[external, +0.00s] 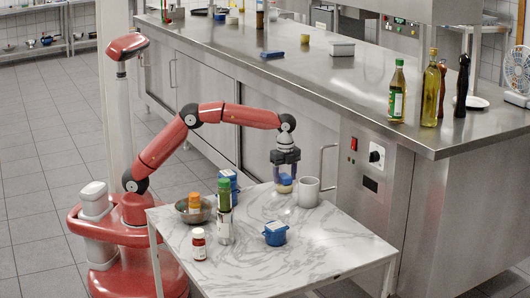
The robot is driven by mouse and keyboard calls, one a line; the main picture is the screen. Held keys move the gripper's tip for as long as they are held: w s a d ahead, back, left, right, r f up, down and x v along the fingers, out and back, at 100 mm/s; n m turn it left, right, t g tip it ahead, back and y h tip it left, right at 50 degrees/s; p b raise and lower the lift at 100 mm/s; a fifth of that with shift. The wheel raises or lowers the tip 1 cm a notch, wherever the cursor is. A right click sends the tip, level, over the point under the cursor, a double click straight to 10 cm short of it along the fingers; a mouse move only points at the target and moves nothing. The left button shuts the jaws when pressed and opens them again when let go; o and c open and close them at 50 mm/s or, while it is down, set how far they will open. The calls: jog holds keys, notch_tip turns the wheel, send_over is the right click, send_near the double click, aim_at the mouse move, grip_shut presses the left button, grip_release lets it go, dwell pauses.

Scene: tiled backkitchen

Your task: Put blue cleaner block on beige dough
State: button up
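My gripper (285,174) points straight down over the far part of the marble-topped table, just left of the white mug. A small object with a blue upper part (285,180) and a beige-yellow lower part (285,188) is at its fingertips. This may be the blue cleaner block over the beige dough, but they are too small to tell apart surely. I cannot tell whether the fingers grip the blue part or are only around it, nor whether the beige part touches the table.
The white mug (308,192) stands close right of my gripper. A blue pot (275,236) with a pale top is nearer the front. The table's front right (335,245) is clear.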

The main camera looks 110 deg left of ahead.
aim_at(285, 176)
notch_tip(285, 176, up, 12)
jog(key=p, duration=0.3)
jog(key=s+d+r+n+t, duration=0.1)
jog(key=s+d+r+n, duration=0.1)
jog(key=s+d+r, duration=0.4)
jog(key=s+d+n+t, duration=0.2)
jog(key=s+d+n, duration=0.1)
jog(key=s, duration=0.9)
jog(key=s+d+f+n+t, duration=0.1)
jog(key=s+d+f+n, duration=0.1)
jog(key=s+f, duration=0.3)
jog(key=s+d+f+n+t, duration=0.1)
jog(key=s+f, duration=0.5)
jog(key=s, duration=0.8)
jog(key=shift+d+n+t, duration=0.3)
jog(key=shift+d+n, duration=0.2)
jog(key=shift+d, duration=0.1)
